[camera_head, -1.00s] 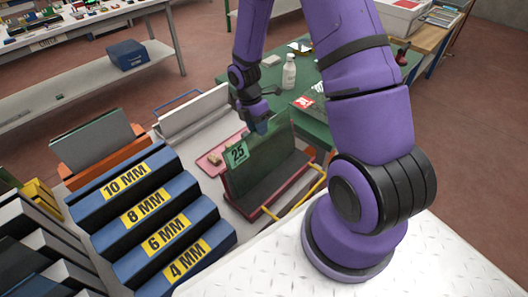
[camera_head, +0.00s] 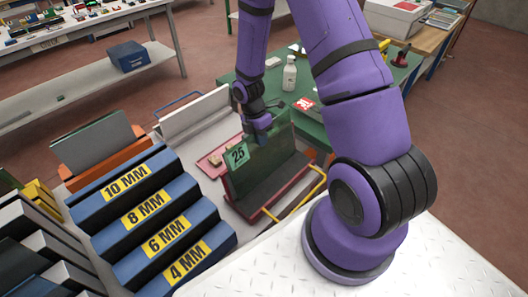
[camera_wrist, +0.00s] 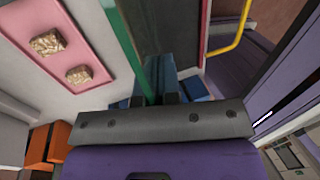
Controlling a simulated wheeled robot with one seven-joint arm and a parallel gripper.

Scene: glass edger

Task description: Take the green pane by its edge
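My gripper (camera_head: 260,137) points down at the upper edge of the pane, near the label. I cannot tell whether it touches the pane.
A blue stepped rack (camera_head: 215,238) marked 4 to 10 MM stands left of the cradle. The cradle has a yellow handle (camera_head: 322,182). A pink board (camera_head: 208,166) with tan blocks lies behind it. A white bottle (camera_head: 289,73) stands on the green bench (camera_head: 315,128).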

